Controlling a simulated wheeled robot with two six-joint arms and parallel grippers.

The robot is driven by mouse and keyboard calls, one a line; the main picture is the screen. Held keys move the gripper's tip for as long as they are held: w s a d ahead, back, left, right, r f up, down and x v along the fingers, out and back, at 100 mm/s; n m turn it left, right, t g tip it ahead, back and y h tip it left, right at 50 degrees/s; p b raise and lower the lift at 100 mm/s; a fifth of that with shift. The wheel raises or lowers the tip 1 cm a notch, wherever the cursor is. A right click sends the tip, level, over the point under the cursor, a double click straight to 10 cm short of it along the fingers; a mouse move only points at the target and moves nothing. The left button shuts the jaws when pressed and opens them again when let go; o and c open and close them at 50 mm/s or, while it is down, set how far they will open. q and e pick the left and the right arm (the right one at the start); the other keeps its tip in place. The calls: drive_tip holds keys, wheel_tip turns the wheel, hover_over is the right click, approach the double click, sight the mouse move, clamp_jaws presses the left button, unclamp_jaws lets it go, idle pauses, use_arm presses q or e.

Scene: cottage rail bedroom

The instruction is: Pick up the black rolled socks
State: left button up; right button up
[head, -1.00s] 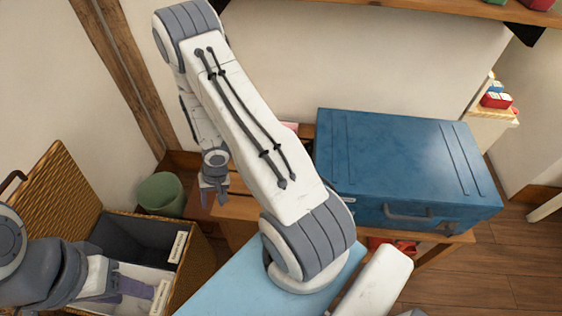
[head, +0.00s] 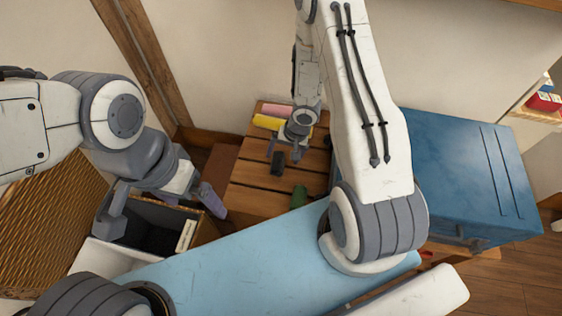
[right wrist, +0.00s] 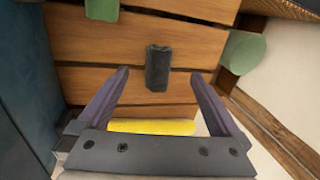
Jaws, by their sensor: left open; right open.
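The black rolled socks (head: 277,163) lie on the slatted wooden bench (head: 252,180). In the right wrist view the socks (right wrist: 157,70) sit in line with the gap between my fingers, a little beyond the tips. My right gripper (head: 284,152) is open and empty, close above the socks. In the right wrist view its two purple fingers (right wrist: 158,82) are spread wide on either side.
A yellow roll (head: 268,122) and a pink roll (head: 277,110) lie behind the socks, and a green roll (head: 300,196) lies in front. A large blue case (head: 460,165) stands to the right of the bench.

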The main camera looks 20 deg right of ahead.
sight(277, 166)
drive_tip(key=b+x, duration=0.1)
drive_tip(key=x, duration=0.2)
drive_tip(key=shift+f, duration=0.25)
drive_tip(key=b+x, duration=0.1)
drive_tip(key=x, duration=0.2)
drive_tip(key=b+x, duration=0.2)
drive_tip(key=shift+w+a+f, duration=0.1)
drive_tip(key=shift+w+f, duration=0.15)
drive_tip(key=shift+f, duration=0.1)
drive_tip(key=shift+r, duration=0.1)
drive_tip(key=c, duration=1.4)
